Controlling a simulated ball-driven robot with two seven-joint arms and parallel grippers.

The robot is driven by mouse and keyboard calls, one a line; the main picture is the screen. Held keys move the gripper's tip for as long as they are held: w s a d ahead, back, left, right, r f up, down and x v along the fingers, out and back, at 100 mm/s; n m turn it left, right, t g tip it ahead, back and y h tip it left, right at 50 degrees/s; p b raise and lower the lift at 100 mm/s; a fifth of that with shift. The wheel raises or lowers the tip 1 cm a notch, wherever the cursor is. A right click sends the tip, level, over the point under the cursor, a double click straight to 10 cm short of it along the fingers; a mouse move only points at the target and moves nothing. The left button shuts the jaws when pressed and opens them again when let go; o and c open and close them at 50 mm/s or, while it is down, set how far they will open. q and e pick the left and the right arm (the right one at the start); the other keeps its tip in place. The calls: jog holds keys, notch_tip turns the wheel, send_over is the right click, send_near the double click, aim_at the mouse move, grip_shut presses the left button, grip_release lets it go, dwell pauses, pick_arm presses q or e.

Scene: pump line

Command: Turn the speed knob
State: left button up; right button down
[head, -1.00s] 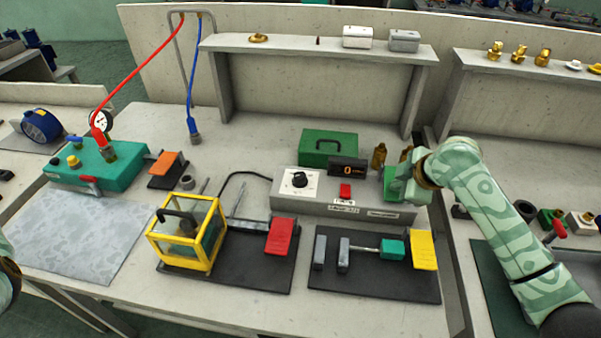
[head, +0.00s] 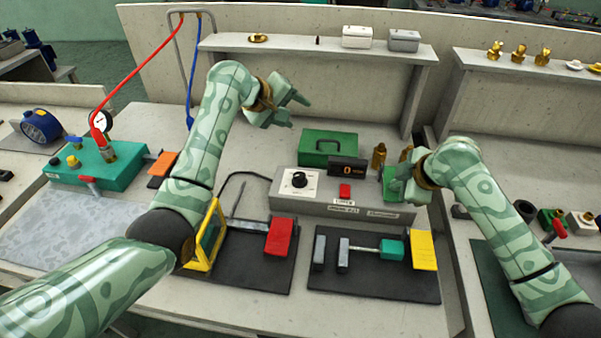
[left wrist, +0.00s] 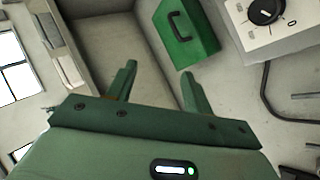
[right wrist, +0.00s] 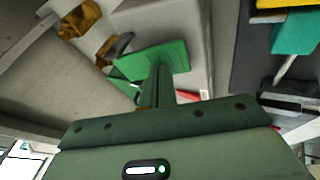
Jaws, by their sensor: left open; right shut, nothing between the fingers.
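The speed knob (head: 299,179) is a round black dial on a white plate at the left end of the grey control box (head: 330,206). It also shows at the top right of the left wrist view (left wrist: 264,12). My left gripper (head: 296,107) is open and empty, above and behind the box, beyond the knob.
The green case (head: 328,147) stands behind the box. A black display (head: 348,168) and red button (head: 345,191) are on the box. A yellow-framed guard (head: 206,240), partly hidden by my left arm, and red (head: 279,237) and yellow (head: 423,250) blocks stand in front.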

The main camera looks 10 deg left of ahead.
pick_arm(q)
jog(key=s+d+f+m+g+y, duration=0.2)
jog(key=s+d+f+g+y, duration=0.1)
jog(key=s+d, duration=0.25)
jog(key=y, duration=0.5)
send_near(300, 176)
jog(key=shift+g, duration=0.4)
jog(key=x, duration=0.8)
jog(key=shift+w+f, duration=0.15)
jog(key=shift+w, duration=0.25)
jog(key=c, duration=1)
